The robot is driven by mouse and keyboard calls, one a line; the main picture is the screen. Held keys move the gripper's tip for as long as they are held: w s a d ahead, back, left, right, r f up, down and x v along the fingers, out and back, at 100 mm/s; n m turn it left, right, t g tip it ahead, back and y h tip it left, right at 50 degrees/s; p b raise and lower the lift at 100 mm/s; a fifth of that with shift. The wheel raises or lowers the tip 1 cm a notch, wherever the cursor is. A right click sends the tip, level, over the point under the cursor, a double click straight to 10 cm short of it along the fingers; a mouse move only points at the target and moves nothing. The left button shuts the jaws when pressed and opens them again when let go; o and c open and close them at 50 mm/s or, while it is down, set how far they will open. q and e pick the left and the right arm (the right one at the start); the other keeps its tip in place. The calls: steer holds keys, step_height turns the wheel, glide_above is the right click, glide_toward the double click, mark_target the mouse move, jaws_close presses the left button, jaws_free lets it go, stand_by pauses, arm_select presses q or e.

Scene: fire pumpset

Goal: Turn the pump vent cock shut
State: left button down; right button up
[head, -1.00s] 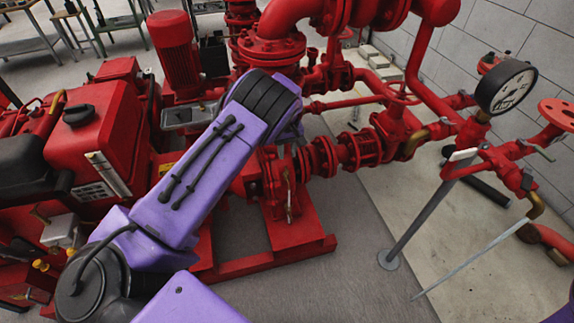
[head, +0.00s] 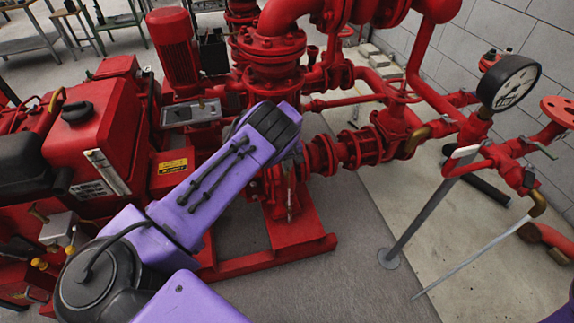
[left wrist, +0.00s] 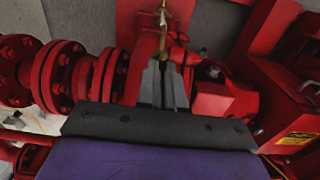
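The pump casing (head: 270,190) is red and stands on a red base frame, partly behind my left arm. A small brass-coloured fitting, which looks like the vent cock (left wrist: 163,18), shows at the top middle of the left wrist view, against the red pump body. My left gripper (left wrist: 165,72) has grey fingers close together, pointing at the pump just below that fitting. Whether they touch it or are fully shut is unclear. In the head view my left forearm hides most of the gripper. My right gripper is out of view.
A red engine (head: 90,130) stands at the left. Flanged red pipework (head: 350,150) runs right of the pump, with a pressure gauge (head: 509,83) and a grey post (head: 425,215). The floor in front of the base frame is clear.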

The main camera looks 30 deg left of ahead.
arm_select(q)
steer(key=shift+m, duration=0.3)
steer(key=m, duration=0.4)
steer(key=shift+m+b, duration=0.3)
steer(key=shift+b, duration=0.1)
steer(key=m, duration=0.4)
steer(key=shift+b, duration=0.35)
steer(key=m, duration=0.5)
steer(key=shift+b, duration=0.35)
steer(key=shift+m, duration=2.1)
steer(key=c, duration=1.3)
jaws_free()
steer(key=shift+d, duration=0.1)
steer(key=shift+o, duration=0.2)
step_height(320, 180, up, 11)
steer(key=shift+f+p, duration=0.2)
steer(key=shift+p, duration=0.1)
